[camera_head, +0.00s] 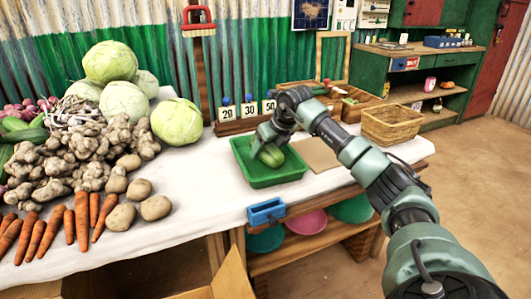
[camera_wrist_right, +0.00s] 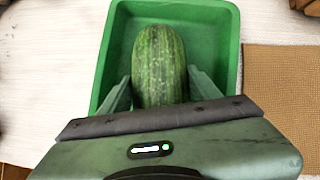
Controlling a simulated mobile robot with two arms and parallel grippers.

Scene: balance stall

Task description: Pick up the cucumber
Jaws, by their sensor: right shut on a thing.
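A green cucumber (camera_head: 270,156) lies in a green tray (camera_head: 262,181) on the white-covered table. In the right wrist view the cucumber (camera_wrist_right: 159,62) is thick, striped and lengthwise, with the tray (camera_wrist_right: 226,50) around it. My right gripper (camera_head: 262,150) reaches down into the tray from above. Its two fingers (camera_wrist_right: 159,90) are shut on the cucumber, one on each side. The near end of the cucumber is hidden under the gripper body. I cannot tell whether the cucumber touches the tray floor. My left gripper is not in view.
Cabbages (camera_head: 124,103), ginger roots, potatoes (camera_head: 155,207) and carrots (camera_head: 82,220) crowd the table's left side. Number cards (camera_head: 249,110) stand behind the tray. A brown mat (camera_head: 318,155) and a wicker basket (camera_head: 392,124) are to its right. Bare cloth lies left of the tray.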

